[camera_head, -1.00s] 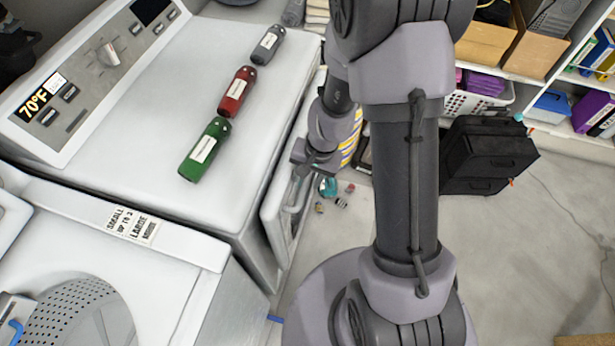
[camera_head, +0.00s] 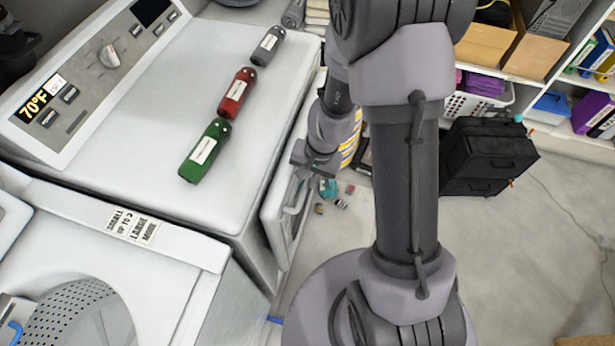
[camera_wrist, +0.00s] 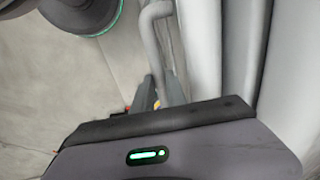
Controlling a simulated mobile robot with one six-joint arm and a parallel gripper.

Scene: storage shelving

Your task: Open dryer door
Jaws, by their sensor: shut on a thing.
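The white dryer (camera_head: 225,110) has a sloped control panel and bottles on top. Its door (camera_head: 272,222) shows edge-on at the front, at a slight angle to the body. The door handle (camera_head: 293,200) is a pale bar on the outer face. In the wrist view the handle (camera_wrist: 152,35) is a bent grey bar that runs down to my fingertips. My gripper (camera_head: 304,178) is at the upper part of the handle, and its fingers (camera_wrist: 160,98) are shut on the bar. The exact contact is partly hidden by the gripper body.
Green (camera_head: 203,152), red (camera_head: 238,92) and grey (camera_head: 267,46) bottles lie on the dryer top. An open-topped washer (camera_head: 180,290) stands at front left. Small items (camera_head: 328,188) lie on the floor beyond the door.

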